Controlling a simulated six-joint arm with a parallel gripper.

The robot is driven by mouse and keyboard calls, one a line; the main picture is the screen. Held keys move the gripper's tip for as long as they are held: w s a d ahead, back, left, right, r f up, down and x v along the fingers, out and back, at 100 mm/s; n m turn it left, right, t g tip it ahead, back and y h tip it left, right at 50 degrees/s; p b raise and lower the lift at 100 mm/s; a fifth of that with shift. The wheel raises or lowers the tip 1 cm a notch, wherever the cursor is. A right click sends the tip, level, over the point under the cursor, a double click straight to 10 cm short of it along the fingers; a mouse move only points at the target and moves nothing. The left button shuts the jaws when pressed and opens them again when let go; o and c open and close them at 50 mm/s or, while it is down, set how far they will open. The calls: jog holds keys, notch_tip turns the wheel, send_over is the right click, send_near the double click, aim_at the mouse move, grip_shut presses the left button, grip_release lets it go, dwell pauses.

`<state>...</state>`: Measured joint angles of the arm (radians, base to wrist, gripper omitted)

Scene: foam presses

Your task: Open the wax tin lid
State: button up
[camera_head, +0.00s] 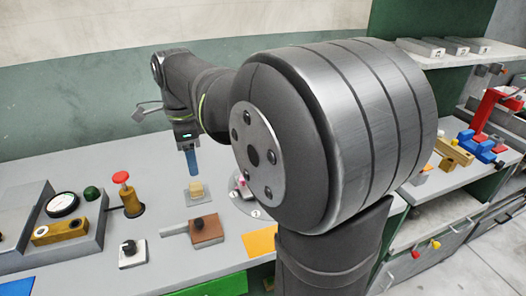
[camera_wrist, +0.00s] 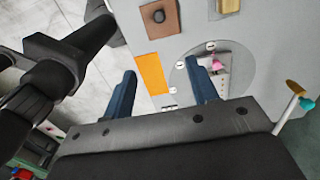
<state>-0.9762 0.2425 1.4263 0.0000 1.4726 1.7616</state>
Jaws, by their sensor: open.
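No thing in view is clearly marked as the wax tin. The likeliest is a brown square box with a dark round knob on top (camera_head: 207,229), flat on the bench; it also shows at the top of the wrist view (camera_wrist: 161,17). Its top looks closed. My gripper (camera_head: 192,165) points down with blue fingers, above and behind the brown box in the head view. In the wrist view my gripper (camera_wrist: 161,68) has its two fingers wide apart with nothing between them. A small yellow block (camera_head: 196,188) on a pale plate lies below the fingers.
A numbered grey disc with a pink piece (camera_wrist: 208,75) and an orange sheet (camera_wrist: 153,74) lie near. A red-topped brass post (camera_head: 129,195), a black-knobbed block (camera_head: 132,253) and a gauge panel (camera_head: 63,205) stand left. My arm hides the middle of the bench.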

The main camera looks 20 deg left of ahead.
aim_at(198, 221)
jog(key=n, duration=0.1)
jog(key=f+n, duration=0.1)
jog(key=n, duration=0.1)
jog(key=shift+s+a, duration=0.15)
jog(key=shift+c, duration=0.3)
jog(key=f+n, duration=0.4)
jog(key=f, duration=0.3)
jog(key=f+n, duration=0.4)
jog(key=f, duration=0.3)
jog(key=a+f+n, duration=0.1)
jog(key=f+n, duration=0.3)
jog(key=f, duration=0.2)
jog(key=shift+s+f, duration=0.3)
jog(key=shift+f, duration=0.1)
